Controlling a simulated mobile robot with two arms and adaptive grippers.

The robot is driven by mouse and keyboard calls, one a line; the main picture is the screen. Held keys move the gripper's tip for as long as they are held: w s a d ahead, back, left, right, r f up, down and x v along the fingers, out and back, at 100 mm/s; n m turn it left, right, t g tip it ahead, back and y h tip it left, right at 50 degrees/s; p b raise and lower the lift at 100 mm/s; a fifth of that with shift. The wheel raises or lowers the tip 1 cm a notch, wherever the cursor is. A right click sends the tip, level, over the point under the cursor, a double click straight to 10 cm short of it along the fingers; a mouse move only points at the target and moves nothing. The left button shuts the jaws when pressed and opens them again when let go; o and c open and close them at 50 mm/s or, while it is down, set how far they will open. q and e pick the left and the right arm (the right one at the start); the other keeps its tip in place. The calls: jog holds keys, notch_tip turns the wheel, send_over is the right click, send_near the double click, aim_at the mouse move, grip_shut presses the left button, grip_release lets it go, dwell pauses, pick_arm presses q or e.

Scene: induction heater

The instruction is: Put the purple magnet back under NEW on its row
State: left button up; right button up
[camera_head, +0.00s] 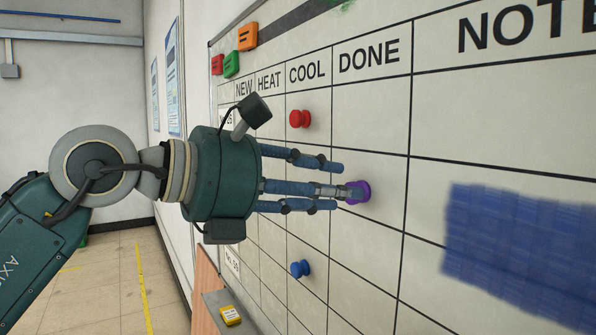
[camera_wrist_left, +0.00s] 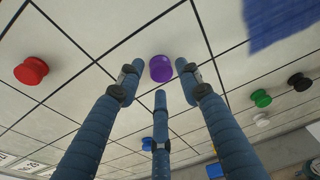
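The purple magnet (camera_head: 358,192) sits on the whiteboard (camera_head: 470,120) in the DONE column, in the row below the red magnet's row. The NEW heading (camera_head: 244,89) is at the left of the column headings, and part of its column is hidden behind my left gripper. My left gripper (camera_head: 338,187) points at the purple magnet with its three fingers spread. In the left wrist view the purple magnet (camera_wrist_left: 160,68) shows between the fingertips (camera_wrist_left: 160,76), with gaps at its sides and no finger clearly touching it. My right gripper is in neither view.
A red magnet (camera_head: 299,119) and a blue magnet (camera_head: 301,269) sit in the COOL column. Blue scribble (camera_head: 520,245) covers part of the NOTE column. A ledge (camera_head: 222,300) holds a yellow item.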

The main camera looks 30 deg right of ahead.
pick_arm(q)
jog(key=shift+p+x, duration=0.35)
jog(key=shift+x, duration=1.15)
jog(key=c, duration=0.9)
jog(key=shift+o, duration=0.2)
jog(key=shift+a, duration=0.1)
jog(key=f+b+v, duration=0.1)
jog(key=b+v, duration=0.2)
jog(key=v, duration=0.3)
jog(key=shift+a, duration=0.55)
jog(key=shift+w+f, duration=0.1)
